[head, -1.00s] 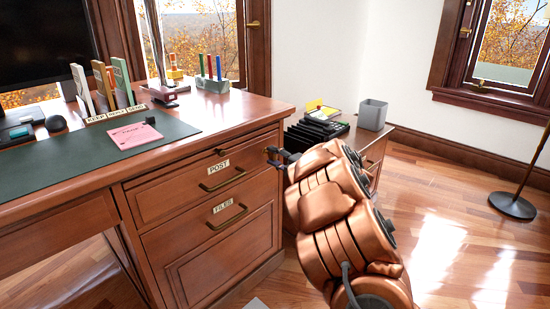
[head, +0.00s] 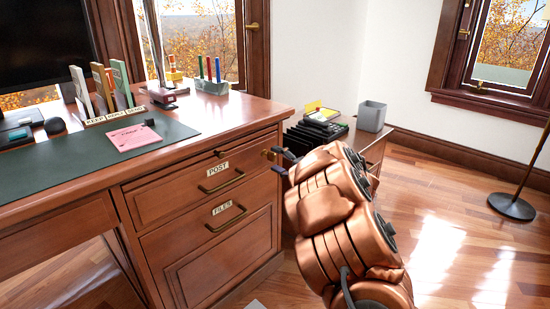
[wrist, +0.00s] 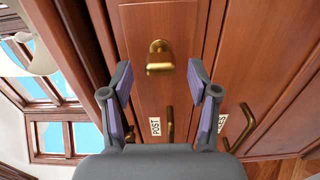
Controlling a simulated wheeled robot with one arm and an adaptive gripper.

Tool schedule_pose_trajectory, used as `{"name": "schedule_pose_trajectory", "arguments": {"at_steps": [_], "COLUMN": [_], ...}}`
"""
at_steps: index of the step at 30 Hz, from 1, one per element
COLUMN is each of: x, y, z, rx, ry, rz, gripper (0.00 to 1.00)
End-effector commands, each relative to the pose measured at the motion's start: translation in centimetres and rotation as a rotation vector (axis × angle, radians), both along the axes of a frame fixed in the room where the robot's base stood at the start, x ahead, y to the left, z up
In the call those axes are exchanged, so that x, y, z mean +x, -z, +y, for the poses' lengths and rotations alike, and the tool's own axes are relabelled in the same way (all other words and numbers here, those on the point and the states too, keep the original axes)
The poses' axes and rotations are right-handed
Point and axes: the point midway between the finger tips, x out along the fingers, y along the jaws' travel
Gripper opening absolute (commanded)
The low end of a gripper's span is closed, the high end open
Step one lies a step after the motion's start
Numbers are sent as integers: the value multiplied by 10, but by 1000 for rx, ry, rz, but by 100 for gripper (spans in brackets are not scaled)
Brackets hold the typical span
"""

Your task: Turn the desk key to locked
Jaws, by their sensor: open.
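The brass desk key (wrist: 160,67) sits in its brass lock plate (wrist: 159,47) on the wooden drawer front, ahead of my fingers in the wrist view. In the head view the key (head: 267,154) is a small brass shape at the desk's right front edge, beside the top drawer. My gripper (wrist: 159,76) is open and empty, with one finger to each side of the key's line. In the head view my gripper (head: 282,162) is just right of the key, slightly apart from it. I cannot tell whether the lock is locked.
Drawers labelled POST (head: 217,167) and FILES (head: 222,208) have brass pull handles that stick out near the key. A low cabinet (head: 372,146) with a black tray and grey bin (head: 372,116) stands behind my arm. The floor at right is mostly clear.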

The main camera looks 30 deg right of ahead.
Motion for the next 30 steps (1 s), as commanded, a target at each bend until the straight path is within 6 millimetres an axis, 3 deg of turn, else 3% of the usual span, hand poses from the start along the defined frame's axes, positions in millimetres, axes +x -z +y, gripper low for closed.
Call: {"name": "schedule_pose_trajectory", "arguments": {"at_steps": [9, 15, 21, 30], "x": [-60, -87, -99, -99], "y": [-2, -2, -2, -2], "z": [-16, -22, -24, -24], "rx": [-3, -3, -2, -2], "ry": [6, 3, 4, 2], "rz": [-1, -2, -2, -2], "gripper": [60, 60, 60, 60]}}
